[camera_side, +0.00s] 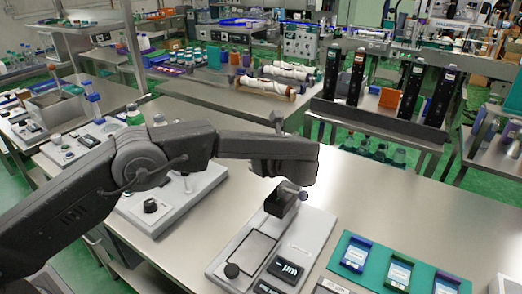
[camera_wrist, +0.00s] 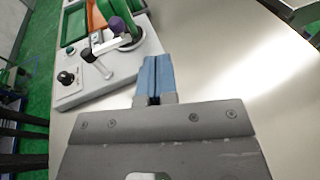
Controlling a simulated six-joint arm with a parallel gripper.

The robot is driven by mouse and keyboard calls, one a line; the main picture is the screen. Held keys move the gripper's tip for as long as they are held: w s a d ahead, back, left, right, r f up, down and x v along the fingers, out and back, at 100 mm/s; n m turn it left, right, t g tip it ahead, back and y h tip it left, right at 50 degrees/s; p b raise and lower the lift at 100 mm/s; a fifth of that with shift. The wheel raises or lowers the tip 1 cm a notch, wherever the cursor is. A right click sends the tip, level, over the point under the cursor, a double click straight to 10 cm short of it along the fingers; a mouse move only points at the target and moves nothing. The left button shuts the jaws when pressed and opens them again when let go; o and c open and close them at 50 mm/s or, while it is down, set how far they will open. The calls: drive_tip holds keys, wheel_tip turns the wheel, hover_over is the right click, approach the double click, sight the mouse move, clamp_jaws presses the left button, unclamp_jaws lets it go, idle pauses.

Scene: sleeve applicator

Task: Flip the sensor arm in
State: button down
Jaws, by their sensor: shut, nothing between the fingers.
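The applicator (camera_wrist: 85,85) is a pale base at the upper left of the wrist view. It carries a black knob (camera_wrist: 67,78), a green frame and a purple-topped post (camera_wrist: 117,26). A grey lever with a white bar (camera_wrist: 107,45), which looks like the sensor arm, stands out over the base. I cannot tell its exact position. My gripper (camera_wrist: 155,78) is shut and empty, its blue-grey fingers to the right of the base and apart from the lever. In the side view, my arm partly hides the pale base (camera_side: 205,185), and the fingertips do not show clearly.
A gauge with a µm display (camera_side: 285,270) and a black block stands at the front middle. A teal mat (camera_side: 335,262) with several small packs lies to its right. Bare steel bench (camera_side: 390,205) lies behind the mat. Green floor shows beyond the bench edge.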

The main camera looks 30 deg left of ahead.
drive_tip(key=shift+w+d+r, duration=0.1)
drive_tip(key=shift+d+r, duration=0.05)
drive_tip(key=shift+d, duration=0.45)
drive_tip(key=shift+w+d+r, duration=0.1)
drive_tip(key=shift+d, duration=0.5)
drive_tip(key=s+a+r+n+g+h, duration=0.2)
drive_tip(key=s+a+r+n+h, duration=0.65)
drive_tip(key=s+a+r, duration=0.5)
drive_tip(key=s+d+f+n+t+h, duration=0.1)
drive_tip(key=s+f+n+h, duration=0.1)
drive_tip(key=s+n, duration=0.4)
drive_tip(key=s+d+f+n+t+h, duration=0.1)
drive_tip(key=s+n+h, duration=0.3)
drive_tip(key=s, duration=1.2)
drive_tip(key=f+n+t, duration=0.1)
drive_tip(key=n, duration=0.2)
drive_tip(key=shift+d+f+h, duration=0.15)
drive_tip(key=shift+d+h, duration=0.2)
